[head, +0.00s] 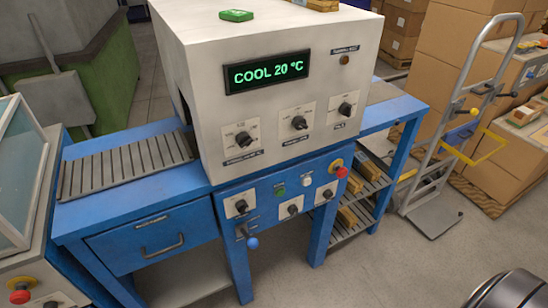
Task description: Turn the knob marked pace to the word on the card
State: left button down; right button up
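Several black knobs show in the head view, with markings too small to read, so I cannot tell which is marked pace. The white machine housing has a left knob (243,138), a middle knob (299,122) and a right knob (345,109). The blue panel below has a left knob (240,206), a middle knob (292,209) and a right knob (327,193). I cannot make out a card with a word. Neither gripper is in view.
A display (267,72) reads "COOL 20 °C". The blue panel carries a red stop button (337,165), a green button (279,190) and a blue-balled lever (252,243). A slatted conveyor (125,168) lies left. A hand truck (440,170) and cartons stand right. Floor in front is clear.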

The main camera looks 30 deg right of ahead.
aim_at(345, 108)
jog(key=z, duration=1.3)
